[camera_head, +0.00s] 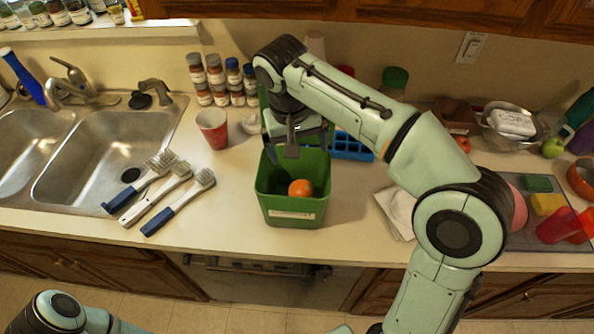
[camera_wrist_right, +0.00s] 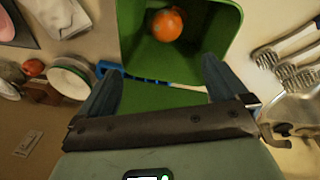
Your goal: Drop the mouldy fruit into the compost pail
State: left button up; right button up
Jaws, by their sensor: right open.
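The green compost pail (camera_head: 292,207) stands on the counter in the middle of the head view, with its green lid raised behind it. An orange fruit (camera_head: 300,188) lies inside the pail; it also shows in the right wrist view (camera_wrist_right: 167,24). Any mould on it is too small to tell. My right gripper (camera_head: 291,150) is above the back part of the pail, pointing down. In the right wrist view its fingers (camera_wrist_right: 160,85) are spread apart with nothing between them. At the lower left of the head view only a part of my left arm shows, without its gripper.
Several brushes (camera_head: 168,193) lie left of the pail beside the double sink (camera_head: 105,150). A red cup (camera_head: 212,128) and several spice jars (camera_head: 222,82) stand behind. A white cloth (camera_head: 398,212) lies to the right.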

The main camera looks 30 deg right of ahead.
pick_arm(q)
jog(key=shift+w+r+p, duration=0.55)
jog(key=shift+w+r, duration=0.45)
jog(key=shift+w, duration=0.2)
pick_arm(e)
jog(key=r, duration=0.4)
jog(key=a+r, duration=0.1)
jog(key=r, duration=0.1)
jog(key=shift+s, duration=0.1)
pick_arm(q)
jog(key=shift+s, duration=0.15)
pick_arm(e)
jog(key=shift+f, duration=0.1)
